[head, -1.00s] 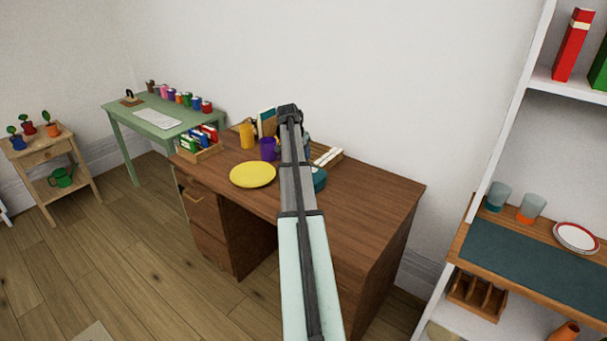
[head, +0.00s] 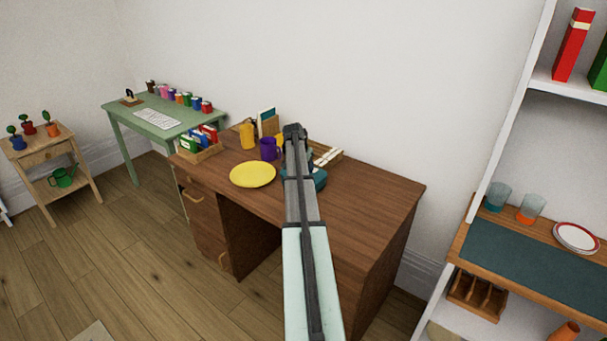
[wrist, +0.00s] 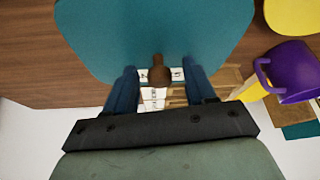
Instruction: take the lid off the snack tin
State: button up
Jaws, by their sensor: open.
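The snack tin (head: 320,181) shows as a teal shape on the brown desk, mostly hidden behind my arm in the head view. In the wrist view its teal lid (wrist: 155,30) fills the upper middle, with a brown knob (wrist: 160,75) near the lower edge of the visible teal. My gripper (wrist: 160,66) is open, with one finger on each side of the knob and a visible gap on both sides. The side of the tin is mostly hidden.
On the desk (head: 370,205) a yellow plate (head: 252,174), a purple mug (head: 268,149) and a yellow cup (head: 247,136) stand left of the tin. The desk's right part is clear.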

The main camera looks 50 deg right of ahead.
jog(key=shift+c, duration=0.5)
grip_shut()
